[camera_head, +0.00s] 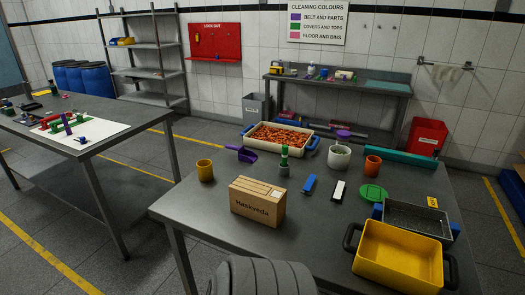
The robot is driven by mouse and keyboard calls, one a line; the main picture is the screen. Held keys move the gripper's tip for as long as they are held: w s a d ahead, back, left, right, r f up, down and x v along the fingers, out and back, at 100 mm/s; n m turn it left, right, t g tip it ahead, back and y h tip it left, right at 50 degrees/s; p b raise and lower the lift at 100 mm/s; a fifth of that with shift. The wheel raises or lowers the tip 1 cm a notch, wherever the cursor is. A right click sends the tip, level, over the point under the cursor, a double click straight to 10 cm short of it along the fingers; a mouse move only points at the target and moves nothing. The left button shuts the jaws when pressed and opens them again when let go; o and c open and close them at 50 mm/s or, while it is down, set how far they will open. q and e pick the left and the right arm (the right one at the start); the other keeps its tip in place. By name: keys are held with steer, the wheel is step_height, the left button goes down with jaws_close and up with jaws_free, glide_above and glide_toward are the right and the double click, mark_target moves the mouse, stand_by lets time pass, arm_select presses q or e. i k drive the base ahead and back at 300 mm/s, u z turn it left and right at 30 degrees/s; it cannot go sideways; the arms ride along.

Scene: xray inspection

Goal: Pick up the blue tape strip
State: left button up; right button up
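A small blue oblong piece (309,184) lies on the near grey table, right of the wooden box and left of a white and dark block. It is the blue thing nearest to a tape strip in look, but it is too small to tell for sure. Nothing covers it. Neither my left nor my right gripper is in view.
The front middle is clear.

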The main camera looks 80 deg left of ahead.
mark_target(307, 187)
steer(key=u, duration=2.8)
